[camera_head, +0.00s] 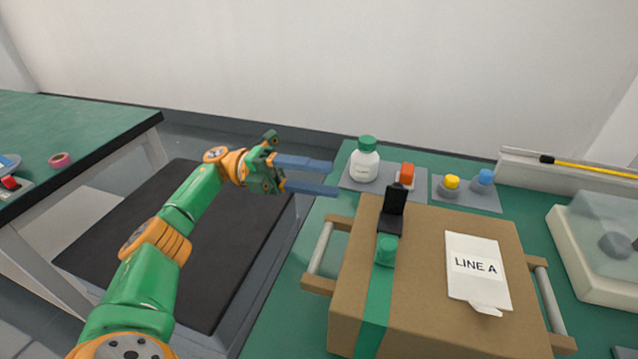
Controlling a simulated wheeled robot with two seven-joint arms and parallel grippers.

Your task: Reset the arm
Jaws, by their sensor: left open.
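My left arm (155,250) is green and orange and reaches in from the bottom left. My left gripper (333,178) is open, with its two blue fingers pointing right and apart. Nothing is between the fingers. It is in the air near the left edge of the green table, left of the white bottle with a green cap (364,163). My right gripper does not show.
A cardboard box (415,285) with side handles, green tape and a "LINE A" label (477,266) sits on the green table (290,318). Behind it are small orange, yellow and blue items on grey mats. A clear-lidded case (590,265) is at right. Another table (85,130) stands at left.

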